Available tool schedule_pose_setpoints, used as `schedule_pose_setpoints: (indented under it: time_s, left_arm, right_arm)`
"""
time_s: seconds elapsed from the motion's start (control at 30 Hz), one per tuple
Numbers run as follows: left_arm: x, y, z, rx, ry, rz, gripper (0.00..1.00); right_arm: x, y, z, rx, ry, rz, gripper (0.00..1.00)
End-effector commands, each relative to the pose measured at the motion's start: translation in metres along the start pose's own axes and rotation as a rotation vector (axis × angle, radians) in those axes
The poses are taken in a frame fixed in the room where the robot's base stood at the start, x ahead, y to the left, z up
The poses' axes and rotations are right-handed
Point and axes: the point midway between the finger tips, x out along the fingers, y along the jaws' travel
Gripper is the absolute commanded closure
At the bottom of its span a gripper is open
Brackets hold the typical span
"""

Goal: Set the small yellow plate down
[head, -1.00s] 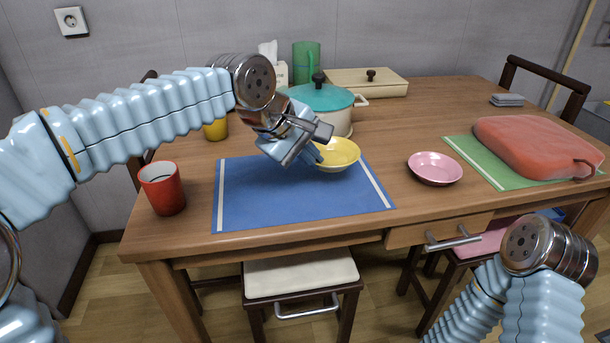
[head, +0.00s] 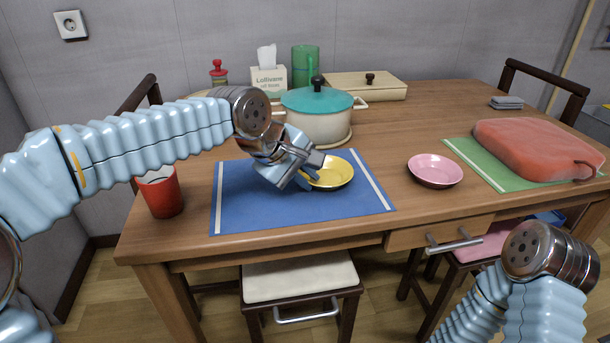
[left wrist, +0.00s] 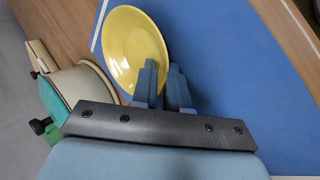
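The small yellow plate (head: 334,174) is level, low over the back right part of the blue mat (head: 260,210); I cannot tell whether it touches the mat. My left gripper (head: 312,178) is shut on the plate's left rim. In the left wrist view the plate (left wrist: 128,42) has its rim between the fingers (left wrist: 164,80), one finger inside and one outside. My right arm shows at the lower right, but its gripper is out of view.
A pot with a teal lid (head: 318,122) stands just behind the mat. A red cup (head: 162,194) is left of it. A pink plate (head: 435,170) and a green mat (head: 465,152) under a red cushion-like thing (head: 530,148) are to the right. The mat's front is clear.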

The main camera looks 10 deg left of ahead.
Motion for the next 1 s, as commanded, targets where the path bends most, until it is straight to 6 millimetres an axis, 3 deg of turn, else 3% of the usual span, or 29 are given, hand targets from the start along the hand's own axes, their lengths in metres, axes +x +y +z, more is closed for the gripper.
schedule_pose_setpoints:
  time_s: [0.17, 0.27, 0.5, 0.7, 1.0]
  left_arm:
    - [-0.005, 0.003, 0.000, 0.000, 0.000, 0.001, 0.86]
    - [-0.018, 0.003, -0.001, -0.002, 0.002, 0.003, 0.86]
    - [-0.073, 0.004, -0.001, -0.001, 0.003, 0.004, 0.86]
    - [-0.110, 0.003, -0.001, -0.001, 0.002, 0.003, 0.86]
    - [-0.123, 0.002, 0.000, -0.001, 0.000, 0.000, 0.86]
  right_arm:
    - [-0.004, -0.002, 0.001, -0.001, -0.002, -0.001, 0.57]
    - [-0.003, -0.002, 0.001, -0.001, -0.002, -0.001, 0.57]
    - [-0.008, -0.006, 0.002, -0.004, -0.005, -0.004, 0.57]
    - [-0.011, -0.008, 0.002, -0.005, -0.007, -0.006, 0.57]
    - [-0.012, -0.009, 0.003, -0.006, -0.008, -0.007, 0.57]
